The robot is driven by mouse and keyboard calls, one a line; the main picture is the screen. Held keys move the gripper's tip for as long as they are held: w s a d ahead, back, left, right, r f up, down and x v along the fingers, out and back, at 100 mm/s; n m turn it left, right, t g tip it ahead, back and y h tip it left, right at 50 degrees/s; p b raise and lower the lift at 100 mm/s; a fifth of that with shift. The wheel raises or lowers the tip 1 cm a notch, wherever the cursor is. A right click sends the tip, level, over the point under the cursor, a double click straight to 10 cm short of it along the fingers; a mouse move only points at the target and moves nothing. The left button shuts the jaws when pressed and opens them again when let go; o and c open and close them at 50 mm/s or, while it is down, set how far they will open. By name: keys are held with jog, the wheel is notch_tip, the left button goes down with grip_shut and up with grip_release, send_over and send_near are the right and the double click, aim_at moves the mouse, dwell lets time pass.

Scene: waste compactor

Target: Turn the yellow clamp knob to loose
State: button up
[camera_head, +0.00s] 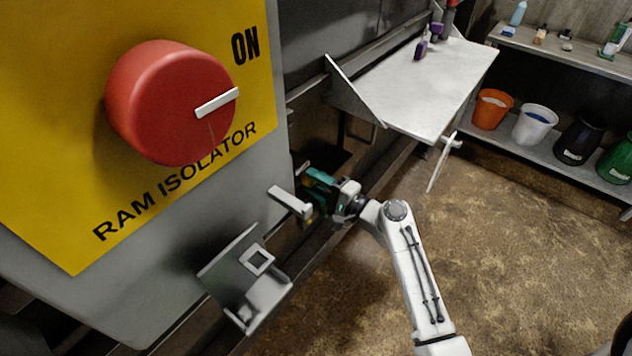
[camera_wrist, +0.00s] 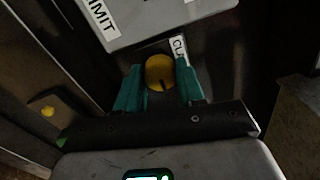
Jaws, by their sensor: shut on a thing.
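The yellow clamp knob (camera_wrist: 159,72) sits in the middle of the wrist view, with a dark mark on its lower face. My gripper (camera_wrist: 160,82) has its two teal fingers on either side of the knob, shut on it. In the head view my gripper (camera_head: 314,186) reaches in beside the machine's lower side, and the knob is mostly hidden there.
A large red isolator knob (camera_head: 170,100) on a yellow plate fills the upper left. A metal bracket (camera_head: 225,262) and a grey bar (camera_head: 290,201) stick out near my gripper. A white shelf (camera_head: 420,85) is behind. Buckets (camera_head: 491,110) stand at right; the floor there is clear.

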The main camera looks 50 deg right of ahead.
jog(key=shift+d, duration=0.1)
jog(key=o, duration=1)
jog(key=shift+o, duration=0.2)
jog(key=s+b, duration=0.2)
jog(key=s, duration=0.8)
jog(key=shift+s+d+f, duration=0.15)
jog(key=shift+s, duration=0.25)
